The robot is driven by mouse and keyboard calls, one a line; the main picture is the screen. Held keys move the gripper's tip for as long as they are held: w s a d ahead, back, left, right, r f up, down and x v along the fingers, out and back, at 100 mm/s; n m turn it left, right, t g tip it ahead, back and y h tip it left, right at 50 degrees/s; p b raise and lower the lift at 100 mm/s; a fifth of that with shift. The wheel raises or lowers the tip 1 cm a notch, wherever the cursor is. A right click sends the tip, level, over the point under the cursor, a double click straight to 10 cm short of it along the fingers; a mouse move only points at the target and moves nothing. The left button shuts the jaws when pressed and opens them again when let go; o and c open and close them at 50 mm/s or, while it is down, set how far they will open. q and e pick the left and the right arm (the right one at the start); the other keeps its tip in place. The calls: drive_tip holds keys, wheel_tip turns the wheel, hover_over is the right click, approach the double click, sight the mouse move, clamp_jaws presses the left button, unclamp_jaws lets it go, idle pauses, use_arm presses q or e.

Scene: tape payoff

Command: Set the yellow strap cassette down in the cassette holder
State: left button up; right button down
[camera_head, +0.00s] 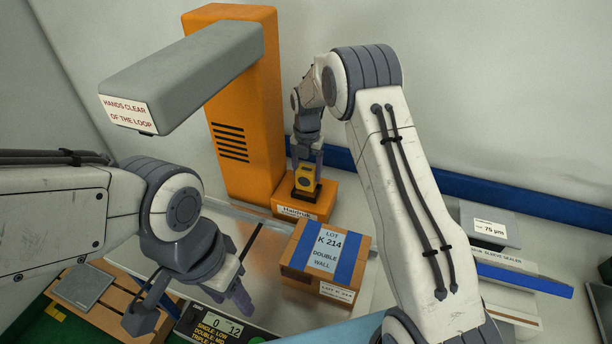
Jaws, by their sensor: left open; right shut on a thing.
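My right gripper (306,171) points down over the orange base at the back and is shut on the yellow strap cassette (305,180), a small yellow block with a dark round spot. Dark parts show around the cassette's lower edge on top of the orange base (310,207); they look like the cassette holder (302,193). I cannot tell whether the cassette rests in it or hangs just above. My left gripper (192,307) is open and empty at the front left, fingers spread, well away from the cassette.
A carton (322,250) with blue straps stands on the metal table just in front of the orange base. An orange column (240,110) with a grey overhead arm (185,75) rises left of the cassette. A display panel (215,328) lies at the front. A blue rail (500,192) runs along the back wall.

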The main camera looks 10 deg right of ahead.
sight(307, 179)
wheel_tip(307, 179, down, 2)
drive_tip(key=shift+f+p, duration=0.15)
drive_tip(key=shift+p, duration=0.4)
drive_tip(key=shift+f, duration=0.35)
